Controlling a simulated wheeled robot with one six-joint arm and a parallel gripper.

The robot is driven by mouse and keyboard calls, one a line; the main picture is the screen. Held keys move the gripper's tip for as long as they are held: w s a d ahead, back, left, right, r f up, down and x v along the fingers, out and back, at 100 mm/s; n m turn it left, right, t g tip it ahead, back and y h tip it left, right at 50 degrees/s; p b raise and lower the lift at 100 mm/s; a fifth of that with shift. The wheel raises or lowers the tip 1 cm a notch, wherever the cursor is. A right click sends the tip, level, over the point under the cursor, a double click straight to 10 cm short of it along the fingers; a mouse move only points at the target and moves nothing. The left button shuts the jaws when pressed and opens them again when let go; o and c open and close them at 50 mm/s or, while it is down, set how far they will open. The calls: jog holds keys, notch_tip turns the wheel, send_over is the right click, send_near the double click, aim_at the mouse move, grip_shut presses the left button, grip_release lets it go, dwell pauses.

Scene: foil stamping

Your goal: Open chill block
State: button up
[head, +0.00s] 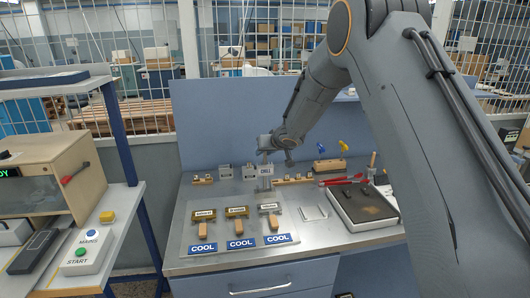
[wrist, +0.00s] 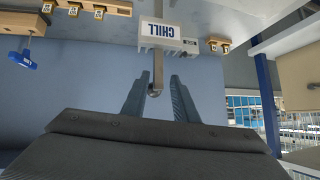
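The chill block (head: 266,171), a small grey block with a white CHILL label, stands at the back of the metal bench. In the wrist view the chill block (wrist: 167,37) appears upside down at the top, with a grey bar (wrist: 158,68) running from it to a rounded end. My gripper (wrist: 160,92) is open, its two fingers on either side of the bar's end. A gap shows on each side, and no grip is visible.
Three blue COOL plates (head: 241,243) lie at the bench front, with wooden-handled stamps behind them. A black pad in a tray (head: 362,205) and red-handled tools (head: 341,180) are at right. Small blocks (head: 225,171) stand left of the chill block. A blue panel (head: 215,115) rises behind.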

jog(key=b+v, duration=0.1)
jog(key=v, duration=0.6)
jog(key=shift+s+r, duration=0.2)
jog(key=shift+r, duration=0.1)
jog(key=shift+d, duration=0.15)
jog(key=s+d+f+m+g+h+b, duration=0.2)
jog(key=s+d+f+h+b, duration=0.5)
jog(key=s+d, duration=0.75)
jog(key=s+d+f+g+b, duration=0.1)
jog(key=s+f+g, duration=0.1)
jog(key=s, duration=0.6)
jog(key=s+d+f+m+g+y+b, duration=0.1)
jog(key=s+f+g, duration=0.1)
jog(key=s+f, duration=0.3)
jog(key=s+d+f+g+y+b, duration=0.1)
jog(key=s+f, duration=0.3)
jog(key=s, duration=0.7)
jog(key=shift+s+d+g, duration=0.3)
jog(key=shift+d+g, duration=0.15)
jog(key=shift+g, duration=0.05)
